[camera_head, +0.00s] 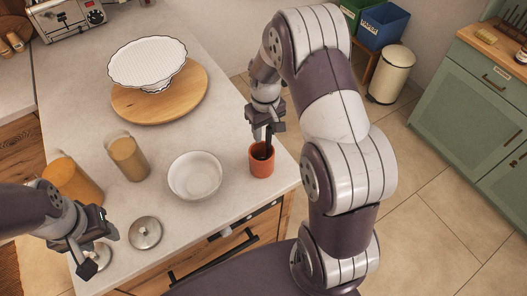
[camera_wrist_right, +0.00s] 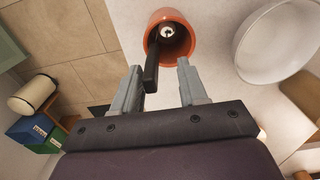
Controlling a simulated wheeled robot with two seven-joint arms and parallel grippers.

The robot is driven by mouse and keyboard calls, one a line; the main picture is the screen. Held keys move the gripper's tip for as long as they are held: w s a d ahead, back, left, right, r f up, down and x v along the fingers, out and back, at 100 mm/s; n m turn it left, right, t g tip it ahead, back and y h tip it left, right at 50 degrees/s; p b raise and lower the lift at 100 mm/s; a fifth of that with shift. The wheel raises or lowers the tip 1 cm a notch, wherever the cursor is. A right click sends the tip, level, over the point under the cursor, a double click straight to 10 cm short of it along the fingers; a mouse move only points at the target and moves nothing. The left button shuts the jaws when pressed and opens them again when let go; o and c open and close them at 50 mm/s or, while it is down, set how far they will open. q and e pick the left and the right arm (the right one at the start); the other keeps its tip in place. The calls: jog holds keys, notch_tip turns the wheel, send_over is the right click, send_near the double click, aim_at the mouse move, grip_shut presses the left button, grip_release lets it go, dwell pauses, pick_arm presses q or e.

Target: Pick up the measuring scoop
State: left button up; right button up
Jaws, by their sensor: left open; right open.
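The measuring scoop (camera_wrist_right: 152,68) stands in an orange-red cup (camera_wrist_right: 184,18), its black handle sticking up towards my right gripper (camera_wrist_right: 158,82). A small metallic part shows inside the cup in the right wrist view. The handle top lies between my right gripper's open fingers, nearer the left finger; I cannot tell if they touch. In the head view the right gripper (camera_head: 265,134) is just above the cup (camera_head: 261,167), hiding most of the scoop. My left gripper (camera_head: 88,262) is open and empty at the counter's lower left.
A white bowl (camera_head: 195,178) stands left of the cup. Two jars (camera_head: 127,158) (camera_head: 75,180) and a round metal lid (camera_head: 145,233) are further left. A white stand (camera_head: 148,62) sits on a round wooden board (camera_head: 185,97) behind. The counter's edge is close to the cup.

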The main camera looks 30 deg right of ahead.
aim_at(267, 138)
jog(key=f, duration=0.2)
jog(key=d+f+p, duration=0.1)
jog(key=f, duration=0.1)
jog(key=shift+s, duration=0.1)
jog(key=shift+a, duration=0.4)
jog(key=shift+d, duration=0.1)
grip_shut()
pick_arm(q)
jog(key=shift+d+r, duration=0.2)
jog(key=shift+r, duration=0.85)
pick_arm(e)
jog(key=shift+d, duration=0.15)
pick_arm(q)
jog(key=shift+a, duration=0.1)
